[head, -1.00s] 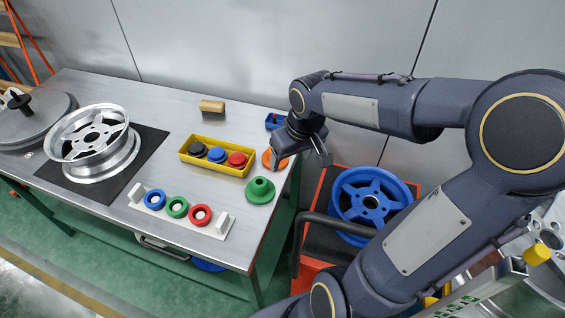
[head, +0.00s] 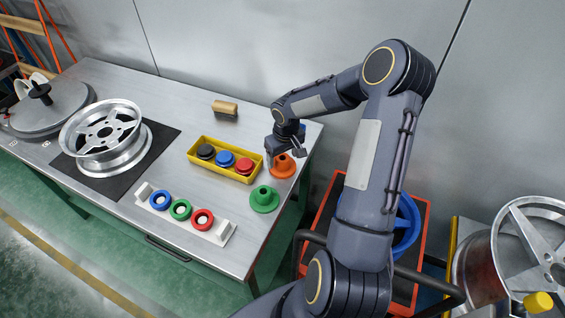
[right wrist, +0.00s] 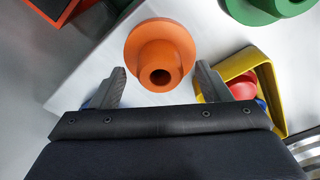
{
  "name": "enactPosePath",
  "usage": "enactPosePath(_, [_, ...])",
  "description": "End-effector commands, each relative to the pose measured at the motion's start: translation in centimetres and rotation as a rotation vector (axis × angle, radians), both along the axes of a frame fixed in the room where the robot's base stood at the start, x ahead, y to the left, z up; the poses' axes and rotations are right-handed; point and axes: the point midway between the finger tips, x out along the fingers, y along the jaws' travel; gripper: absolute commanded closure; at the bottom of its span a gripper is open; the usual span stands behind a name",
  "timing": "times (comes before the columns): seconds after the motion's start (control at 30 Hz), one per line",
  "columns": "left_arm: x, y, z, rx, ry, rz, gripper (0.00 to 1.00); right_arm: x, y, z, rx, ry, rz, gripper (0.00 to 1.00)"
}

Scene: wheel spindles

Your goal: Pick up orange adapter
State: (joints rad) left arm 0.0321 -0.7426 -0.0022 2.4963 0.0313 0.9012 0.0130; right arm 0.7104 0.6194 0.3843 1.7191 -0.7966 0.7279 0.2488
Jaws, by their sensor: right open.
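The orange adapter (head: 283,166), a flanged piece with a hollow raised hub, stands on the table near its right end. It also shows in the right wrist view (right wrist: 160,55), just beyond and between my fingertips. My right gripper (head: 285,158) is open and empty, pointing down close over the adapter. In the right wrist view its two fingers (right wrist: 160,82) stand apart on either side of the adapter's hub, with no clear contact. My left gripper is not in view.
A green adapter (head: 264,199) stands in front of the orange one. A yellow bin (head: 222,170) with black, blue and red pieces is close on the left. A white rack (head: 224,236) holds coloured rings. A wooden-topped brush (head: 225,107) lies behind. A red cart (head: 420,215) stands beyond the table's right edge.

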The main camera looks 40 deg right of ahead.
Motion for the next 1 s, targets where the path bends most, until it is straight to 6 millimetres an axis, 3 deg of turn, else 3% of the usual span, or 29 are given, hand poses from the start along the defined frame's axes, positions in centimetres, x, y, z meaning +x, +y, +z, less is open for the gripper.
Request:
enactPosePath(0.13, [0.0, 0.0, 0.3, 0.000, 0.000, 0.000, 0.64, 0.2, 0.0, -1.6, 0.001, 0.001, -0.001, 0.30])
enactPosePath(0.4, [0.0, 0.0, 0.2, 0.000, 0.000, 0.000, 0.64, 0.3, -0.1, -1.8, -0.001, -0.002, -0.001, 0.30])
enactPosePath(0.8, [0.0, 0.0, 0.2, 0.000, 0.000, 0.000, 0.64, 0.3, 0.0, -1.8, 0.000, -0.002, -0.001, 0.81])
enactPosePath(1.0, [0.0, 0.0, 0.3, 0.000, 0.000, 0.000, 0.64, 0.3, 0.0, -1.7, 0.000, -0.002, -0.001, 0.81])
